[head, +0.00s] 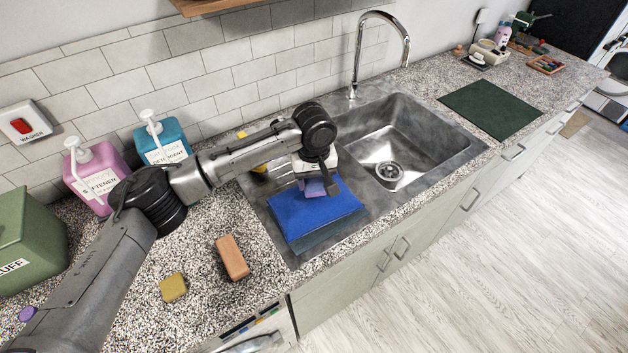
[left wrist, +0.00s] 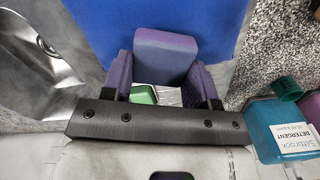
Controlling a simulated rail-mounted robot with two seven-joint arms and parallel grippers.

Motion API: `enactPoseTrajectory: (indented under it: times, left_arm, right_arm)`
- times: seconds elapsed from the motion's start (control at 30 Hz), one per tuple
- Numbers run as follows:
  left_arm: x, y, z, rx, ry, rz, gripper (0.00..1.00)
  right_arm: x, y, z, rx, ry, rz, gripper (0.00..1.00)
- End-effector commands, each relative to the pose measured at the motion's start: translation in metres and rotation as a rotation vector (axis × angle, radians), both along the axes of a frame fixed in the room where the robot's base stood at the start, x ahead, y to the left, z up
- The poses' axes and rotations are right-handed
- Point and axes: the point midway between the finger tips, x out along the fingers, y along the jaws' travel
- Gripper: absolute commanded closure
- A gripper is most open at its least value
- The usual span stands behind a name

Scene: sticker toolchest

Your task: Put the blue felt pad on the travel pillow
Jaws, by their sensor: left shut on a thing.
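My left gripper (head: 318,186) points down just over a broad blue slab (head: 305,212) on the drainboard left of the sink bowl. The slab has a darker teal front edge, and its blue top also fills the upper left wrist view (left wrist: 225,50). In the left wrist view, a rounded purple-violet block (left wrist: 165,55) sits between the purple fingers (left wrist: 165,88), which are shut on it. A small green piece and a whitish striped piece show behind the block's base. I cannot tell if the block touches the slab. No travel pillow is clearly recognisable. My right gripper is not in view.
The sink bowl (head: 405,135) and faucet (head: 378,45) stand to the right. An orange block (head: 232,258) and a yellow block (head: 173,288) lie on the near counter. Softener (head: 95,178) and detergent (head: 163,142) bottles stand by the wall. A dark green mat (head: 490,108) lies beyond the sink.

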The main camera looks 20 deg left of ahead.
Motion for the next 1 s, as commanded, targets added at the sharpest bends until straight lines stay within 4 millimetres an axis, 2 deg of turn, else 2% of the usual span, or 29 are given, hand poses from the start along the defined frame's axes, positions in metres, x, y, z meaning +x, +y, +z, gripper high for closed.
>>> enactPoseTrajectory:
  times: [0.2,0.8,0.83,1.0]
  left_arm:
    - [0.000,0.000,-0.014,0.000,-0.001,0.000,0.65]
    - [0.000,0.000,-0.023,-0.001,-0.001,0.000,0.65]
    - [0.000,0.000,-0.023,-0.001,-0.001,-0.001,0.45]
    - [0.000,0.000,-0.024,0.000,-0.001,-0.001,0.29]
  right_arm:
    - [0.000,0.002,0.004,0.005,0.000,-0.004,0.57]
    - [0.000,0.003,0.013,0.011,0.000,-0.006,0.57]
    - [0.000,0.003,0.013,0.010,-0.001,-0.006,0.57]
    - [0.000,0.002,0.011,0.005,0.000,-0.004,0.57]
